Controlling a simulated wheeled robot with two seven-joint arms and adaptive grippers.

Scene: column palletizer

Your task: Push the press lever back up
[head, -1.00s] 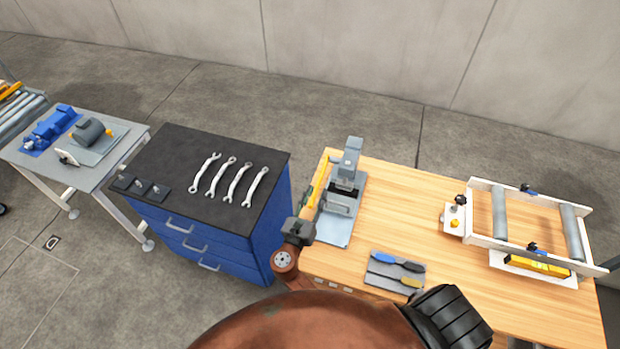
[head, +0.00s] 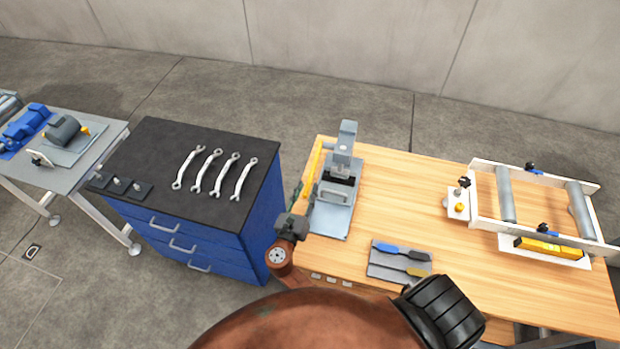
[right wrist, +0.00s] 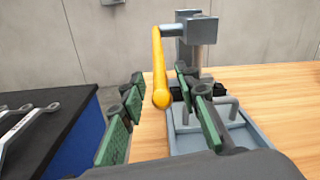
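The press (head: 341,165) is a grey column on a flat base plate (head: 330,221) at the wood table's left end. Its yellow lever (head: 312,172) hangs down on the press's left side. In the right wrist view the lever (right wrist: 159,70) slopes down from a grey arm to a rounded yellow end facing me. My right gripper (head: 299,203) is at the table's left edge, just short of the lever. In the wrist view its green-padded fingers (right wrist: 164,98) are spread wide, with the lever's end showing between them, apparently untouched. My left gripper is out of view.
A blue cabinet (head: 217,237) with several wrenches on its black top stands left of the table, across a narrow gap. A grey tool mat (head: 384,266) lies in front of the press. A white roller frame (head: 480,221) stands at the right.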

